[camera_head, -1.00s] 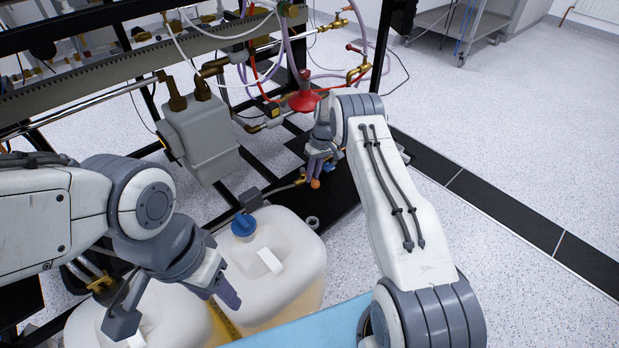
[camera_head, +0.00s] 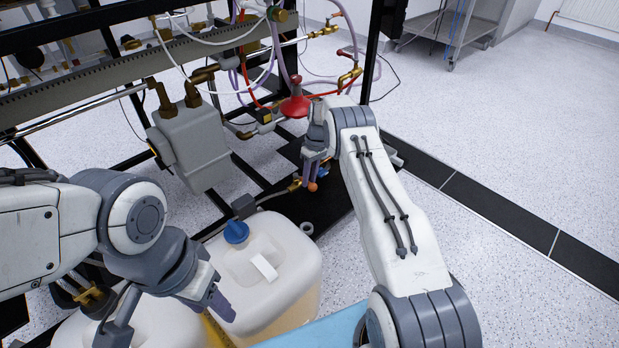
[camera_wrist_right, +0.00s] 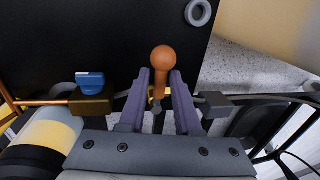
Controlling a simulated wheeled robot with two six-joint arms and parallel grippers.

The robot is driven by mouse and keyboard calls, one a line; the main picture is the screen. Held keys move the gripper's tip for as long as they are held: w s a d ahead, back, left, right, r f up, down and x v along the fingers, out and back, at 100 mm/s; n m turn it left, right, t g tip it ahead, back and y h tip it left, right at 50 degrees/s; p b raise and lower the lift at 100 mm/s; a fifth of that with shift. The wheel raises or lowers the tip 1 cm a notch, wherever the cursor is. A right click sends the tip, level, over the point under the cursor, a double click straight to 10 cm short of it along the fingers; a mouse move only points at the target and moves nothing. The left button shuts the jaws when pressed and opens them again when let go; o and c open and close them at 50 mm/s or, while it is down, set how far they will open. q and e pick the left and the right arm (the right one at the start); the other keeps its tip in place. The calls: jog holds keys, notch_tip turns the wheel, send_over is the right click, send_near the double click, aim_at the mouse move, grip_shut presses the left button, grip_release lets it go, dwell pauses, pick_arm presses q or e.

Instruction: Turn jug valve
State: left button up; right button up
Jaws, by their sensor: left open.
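A valve handle with an orange ball (camera_head: 312,186) stands low by the rack; in the right wrist view the ball (camera_wrist_right: 162,58) is on a thin stem. My right gripper (camera_wrist_right: 160,80) has its purple fingers on either side of this stem, with gaps visible, so it looks open around it. In the head view my right gripper (camera_head: 314,168) partly hides the valve. A white jug (camera_head: 295,250) with a blue cap (camera_head: 236,232) stands in front. My left gripper (camera_head: 165,320) is open and empty over the jugs, clear of the valve.
A blue-handled valve (camera_wrist_right: 90,82) on a brass body sits beside the orange one. A second jug (camera_head: 70,335) is partly hidden by my left arm.

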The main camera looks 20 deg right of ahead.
jog(key=shift+o, duration=0.6)
notch_tip(320, 180, up, 10)
jog(key=d+p, duration=0.2)
jog(key=p, duration=0.2)
jog(key=shift+w+r, duration=0.15)
jog(key=shift+w, duration=0.25)
jog(key=shift+a+r, duration=0.1)
jog(key=shift+a, duration=0.05)
